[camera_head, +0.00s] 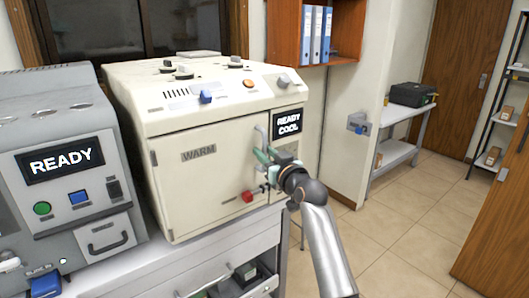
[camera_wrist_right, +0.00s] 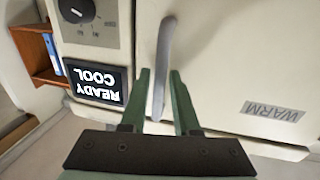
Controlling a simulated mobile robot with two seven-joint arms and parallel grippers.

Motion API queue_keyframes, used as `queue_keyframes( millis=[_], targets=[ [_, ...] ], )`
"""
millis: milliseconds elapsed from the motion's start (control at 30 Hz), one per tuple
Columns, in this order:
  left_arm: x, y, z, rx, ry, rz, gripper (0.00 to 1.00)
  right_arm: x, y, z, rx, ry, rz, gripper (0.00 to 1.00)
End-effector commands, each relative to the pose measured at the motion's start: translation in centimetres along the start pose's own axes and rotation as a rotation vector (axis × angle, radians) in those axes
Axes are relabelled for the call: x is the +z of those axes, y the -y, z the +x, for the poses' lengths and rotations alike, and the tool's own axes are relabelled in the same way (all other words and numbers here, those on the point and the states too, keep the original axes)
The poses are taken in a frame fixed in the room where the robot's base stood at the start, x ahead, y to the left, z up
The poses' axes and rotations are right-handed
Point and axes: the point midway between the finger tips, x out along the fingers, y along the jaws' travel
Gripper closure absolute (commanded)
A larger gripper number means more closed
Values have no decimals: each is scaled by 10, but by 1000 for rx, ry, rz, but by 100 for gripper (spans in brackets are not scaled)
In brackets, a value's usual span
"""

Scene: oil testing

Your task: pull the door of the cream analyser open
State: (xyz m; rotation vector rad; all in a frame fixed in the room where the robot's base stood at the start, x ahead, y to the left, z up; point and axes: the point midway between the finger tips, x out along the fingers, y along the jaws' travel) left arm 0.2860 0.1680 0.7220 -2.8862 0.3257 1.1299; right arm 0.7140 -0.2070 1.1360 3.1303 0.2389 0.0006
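The cream analyser (camera_head: 195,110) stands on a bench. Its front door (camera_head: 205,185), marked WARM, looks shut. The upright grey door handle (camera_head: 262,134) is near the door's right edge, and it shows large in the right wrist view (camera_wrist_right: 164,55). My right gripper (camera_head: 266,155) is at the lower part of the handle. In the right wrist view its green fingers (camera_wrist_right: 161,75) are apart, one on each side of the handle. I cannot tell whether either finger touches it. My left gripper is not in view.
A display (camera_head: 288,123) reading READY COOL is right of the handle. A red knob (camera_head: 247,197) sits low on the analyser's front. A grey machine (camera_head: 60,160) stands close on the left. Open tiled floor (camera_head: 400,235) lies to the right of the bench.

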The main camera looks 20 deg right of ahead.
Motion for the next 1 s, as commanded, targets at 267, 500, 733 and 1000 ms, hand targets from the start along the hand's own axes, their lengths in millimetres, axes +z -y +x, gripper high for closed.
queue_keyframes(
  millis=[267,500,733,1000],
  targets=[
    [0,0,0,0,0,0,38,0,0,4,0,0,1,70],
    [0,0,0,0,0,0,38,0,0,3,0,0,0,86],
    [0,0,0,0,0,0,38,0,0,3,0,0,0,100],
    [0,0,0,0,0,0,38,0,0,3,0,1,0,100]
  ],
)
